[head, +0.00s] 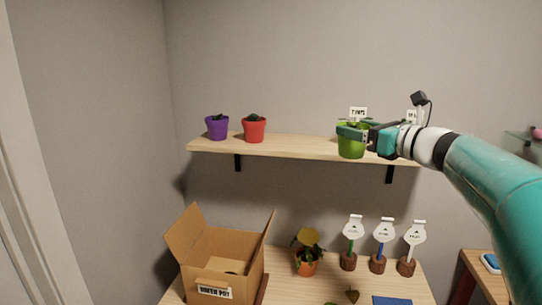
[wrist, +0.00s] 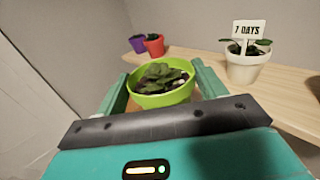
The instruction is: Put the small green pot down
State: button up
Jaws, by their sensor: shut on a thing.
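The small green pot (head: 352,147) holds a leafy plant and is upright at the right part of the wall shelf (head: 290,147). My gripper (head: 357,130) is shut on it, one finger on each side of the rim. In the wrist view the green pot (wrist: 163,97) sits between my two fingers (wrist: 162,80), with soil and leaves showing. In the head view the pot overlaps the shelf's front edge. Its base is hidden in the wrist view, and I cannot tell whether it touches the shelf.
A purple pot (head: 217,128) and a red pot (head: 254,129) stand at the shelf's left. A white pot labelled "7 DAYS" (wrist: 246,66) stands right of the green pot. Bare shelf lies between red and green pots. Below are an open carton (head: 222,262) and an orange-potted plant (head: 306,262).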

notch_tip(320, 180, down, 22)
jog(key=w+a, duration=0.3)
jog(key=s+f+m+t+h, duration=0.1)
jog(key=s+f+m+h, duration=0.1)
jog(key=f, duration=0.8)
jog(key=s+a+f+m+t+h, duration=0.1)
jog(key=s+f, duration=0.4)
jog(key=f, duration=0.5)
jog(key=m+t+h, duration=0.1)
jog(key=h, duration=0.1)
jog(key=shift+s+a+h, duration=0.15)
jog(key=shift+a+h, duration=0.05)
jog(key=shift+h, duration=0.2)
